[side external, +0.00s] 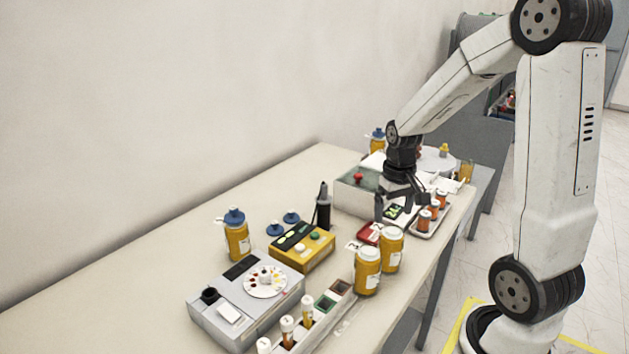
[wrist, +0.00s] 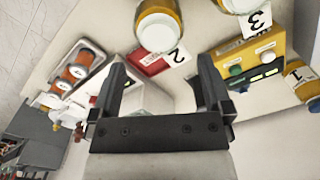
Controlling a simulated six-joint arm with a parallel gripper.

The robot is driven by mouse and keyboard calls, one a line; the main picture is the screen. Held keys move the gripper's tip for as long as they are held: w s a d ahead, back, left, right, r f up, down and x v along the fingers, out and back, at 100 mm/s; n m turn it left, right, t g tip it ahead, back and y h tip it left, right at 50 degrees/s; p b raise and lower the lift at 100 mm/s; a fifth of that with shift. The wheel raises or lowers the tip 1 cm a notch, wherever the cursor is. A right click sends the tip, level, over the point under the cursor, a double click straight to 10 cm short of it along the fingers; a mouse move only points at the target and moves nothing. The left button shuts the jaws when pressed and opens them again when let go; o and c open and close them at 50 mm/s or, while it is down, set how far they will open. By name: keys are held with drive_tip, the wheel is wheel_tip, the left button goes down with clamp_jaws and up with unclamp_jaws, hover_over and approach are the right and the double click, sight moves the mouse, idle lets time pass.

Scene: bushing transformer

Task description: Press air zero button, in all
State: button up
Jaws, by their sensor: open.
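A yellow device (side external: 305,258) with a dark display strip and small buttons on its top sits mid-table. A green button (side external: 314,238) shows on it. In the wrist view the yellow device (wrist: 284,88) is at the right, with a green button (wrist: 236,70) and a white button (wrist: 265,40). I cannot read which button is air zero. My gripper (side external: 402,207) points down over the far part of the table, well apart from the yellow device. Its two fingers (wrist: 162,82) are spread in the wrist view, with nothing held between them.
Two yellow jars (side external: 368,272) and a red item (side external: 369,233) lie between my gripper and the yellow device. A black upright tool (side external: 323,208) stands behind it. A grey analyser (side external: 215,318) is in front. A tray of orange-labelled vials (side external: 430,230) is beside my gripper.

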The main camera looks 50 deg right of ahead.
clamp_jaws()
idle(1.5)
